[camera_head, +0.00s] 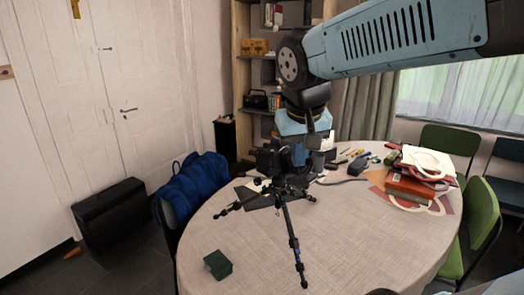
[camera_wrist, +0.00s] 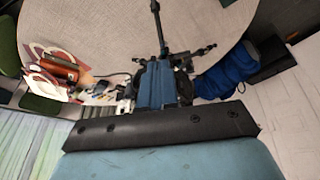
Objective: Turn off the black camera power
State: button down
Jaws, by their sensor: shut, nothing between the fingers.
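The black camera (camera_head: 268,160) sits on top of a black tripod (camera_head: 291,238) that stands on the round table (camera_head: 350,240). My gripper (camera_head: 300,158) is shut and empty. It points down just right of the camera and close to it; I cannot tell whether they touch. In the wrist view my gripper (camera_wrist: 160,88) covers most of the camera, and the tripod (camera_wrist: 160,30) shows beyond it. The camera's power switch cannot be made out in either view.
A stack of books and papers (camera_head: 412,180) lies right of the tripod, with small tools (camera_head: 355,155) behind. A dark green box (camera_head: 217,264) is at the front left edge. A blue bag (camera_head: 195,185) is beside the table. The table's front right is clear.

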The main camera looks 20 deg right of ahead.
aim_at(268, 157)
jog(key=w+a+m+h, duration=0.1)
jog(key=w+a+h, duration=0.1)
jog(key=w+a, duration=0.4)
jog(key=w+a+r+m+h, duration=0.1)
jog(key=w+a+m+h, duration=0.1)
jog(key=w+a, duration=0.4)
jog(key=w+h, duration=0.1)
jog(key=w, duration=0.3)
jog(key=shift+w+r+g, duration=0.2)
jog(key=shift+r+g, duration=0.1)
jog(key=shift+g, duration=0.1)
jog(key=shift+f, duration=0.15)
jog(key=d+f, duration=0.2)
jog(key=w+d+f, duration=0.1)
jog(key=d+f, duration=0.2)
jog(key=w+d+f, duration=0.1)
jog(key=d+f, duration=0.1)
jog(key=d, duration=0.1)
jog(key=shift+f, duration=0.35)
jog(key=shift+s+d, duration=0.15)
jog(key=shift+d, duration=0.55)
jog(key=shift+a+n, duration=0.15)
jog(key=shift+n, duration=0.15)
